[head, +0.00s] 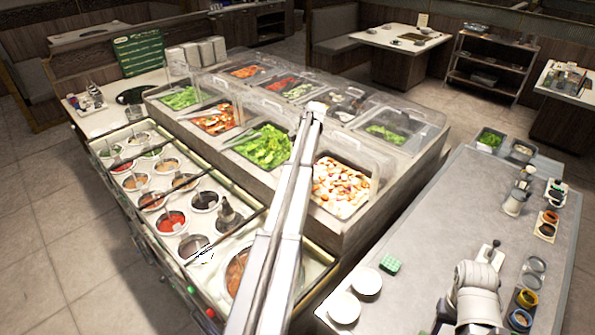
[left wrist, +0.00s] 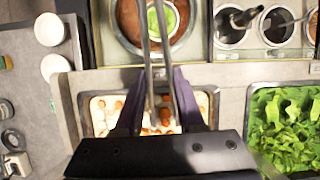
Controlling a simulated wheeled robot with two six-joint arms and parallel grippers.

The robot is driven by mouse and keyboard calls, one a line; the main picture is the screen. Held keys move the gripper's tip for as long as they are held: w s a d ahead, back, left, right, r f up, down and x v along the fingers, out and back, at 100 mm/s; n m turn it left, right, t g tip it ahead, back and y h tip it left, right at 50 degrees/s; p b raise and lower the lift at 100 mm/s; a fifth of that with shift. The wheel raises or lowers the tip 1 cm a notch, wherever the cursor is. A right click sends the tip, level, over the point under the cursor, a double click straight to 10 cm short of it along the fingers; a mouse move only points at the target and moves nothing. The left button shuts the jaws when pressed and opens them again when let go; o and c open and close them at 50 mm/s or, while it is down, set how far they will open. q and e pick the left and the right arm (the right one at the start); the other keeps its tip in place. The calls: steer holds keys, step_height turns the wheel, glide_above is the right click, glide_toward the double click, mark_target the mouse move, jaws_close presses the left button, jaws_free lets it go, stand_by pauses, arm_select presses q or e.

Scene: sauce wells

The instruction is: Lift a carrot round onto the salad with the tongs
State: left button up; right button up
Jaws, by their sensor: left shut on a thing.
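My left gripper (left wrist: 158,105) is shut on the steel tongs (left wrist: 152,40), whose two long arms run up the left wrist view. In the head view my left gripper (head: 315,110) is at the far end of the long arm. Below it is a bin of pale pieces with orange ones (left wrist: 97,108), also in the head view (head: 340,185). An orange piece (left wrist: 165,116) shows between the tong arms; I cannot tell whether they grip it. A round brown bowl (left wrist: 130,20) with green salad (left wrist: 181,18) is at the top. My right gripper (head: 490,253) is over the grey counter.
A bin of green leaves (left wrist: 285,125) stands right of the pale bin. Clear sneeze guards (head: 405,130) cover the bins. Sauce wells (head: 172,222) line the left side. Two white bowls (head: 344,307) stand on the grey counter (head: 440,215), whose middle is mostly bare.

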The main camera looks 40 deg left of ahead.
arm_select(q)
steer(key=shift+f, duration=0.2)
steer(key=shift+f+b, duration=0.7)
steer(key=shift+b, duration=0.2)
steer(key=shift+f, duration=0.2)
steer(key=shift+f+b, duration=0.5)
steer(key=shift+b, duration=0.2)
steer(key=shift+o, duration=0.3)
jaws_close()
